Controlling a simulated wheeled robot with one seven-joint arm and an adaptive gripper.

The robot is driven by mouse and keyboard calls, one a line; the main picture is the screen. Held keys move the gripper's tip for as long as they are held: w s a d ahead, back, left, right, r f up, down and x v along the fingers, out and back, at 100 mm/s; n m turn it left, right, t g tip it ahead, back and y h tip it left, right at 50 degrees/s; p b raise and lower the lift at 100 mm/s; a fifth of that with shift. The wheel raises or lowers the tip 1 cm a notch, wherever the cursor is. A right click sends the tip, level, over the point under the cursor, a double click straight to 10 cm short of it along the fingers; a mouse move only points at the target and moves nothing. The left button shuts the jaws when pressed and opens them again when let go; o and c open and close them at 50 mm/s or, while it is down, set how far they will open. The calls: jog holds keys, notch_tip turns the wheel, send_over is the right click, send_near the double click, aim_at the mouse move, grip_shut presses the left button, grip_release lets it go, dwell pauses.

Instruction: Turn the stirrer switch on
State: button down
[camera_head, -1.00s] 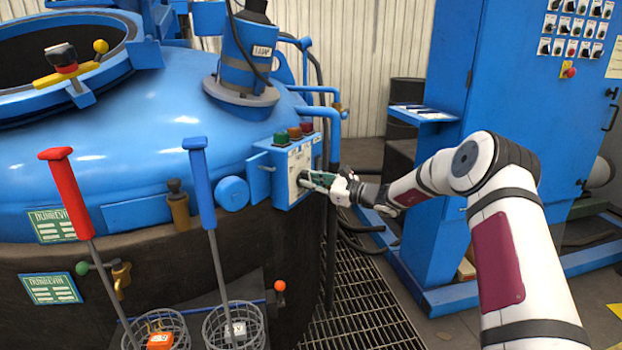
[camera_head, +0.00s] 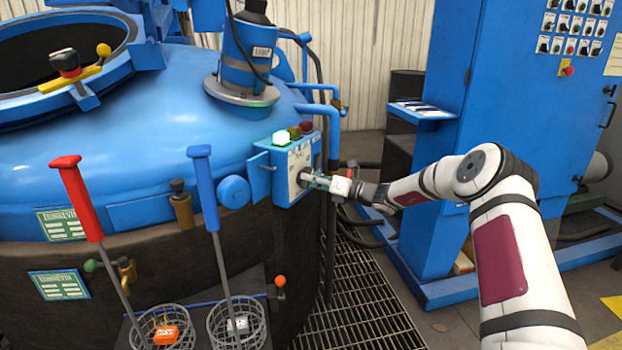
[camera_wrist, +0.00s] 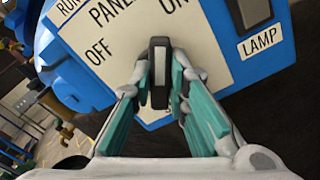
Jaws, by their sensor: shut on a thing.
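The small blue control box (camera_head: 262,178) is on the side of the furnace vessel. Its white panel face carries the black switch knob, which shows in the wrist view (camera_wrist: 160,58) between the OFF label (camera_wrist: 98,52) and the ON label (camera_wrist: 176,5). The knob stands upright in that view, its upper end towards ON. My gripper (camera_head: 310,181) is at the panel, shut on the knob with one finger on each side.
A red-handled tool (camera_head: 77,199) and a blue-handled tool (camera_head: 203,190) stand in wire baskets at the left front. A blue cabinet (camera_head: 500,90) stands to the right. Pipes run close behind the box. A floor grating (camera_head: 365,305) lies below my arm.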

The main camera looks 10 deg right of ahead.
jog(key=shift+f+m, duration=0.1)
jog(key=shift+m, duration=1.1)
jog(key=c, duration=1.6)
grip_release()
jog(key=shift+o, duration=0.2)
jog(key=shift+d, duration=0.1)
jog(key=v, duration=1.2)
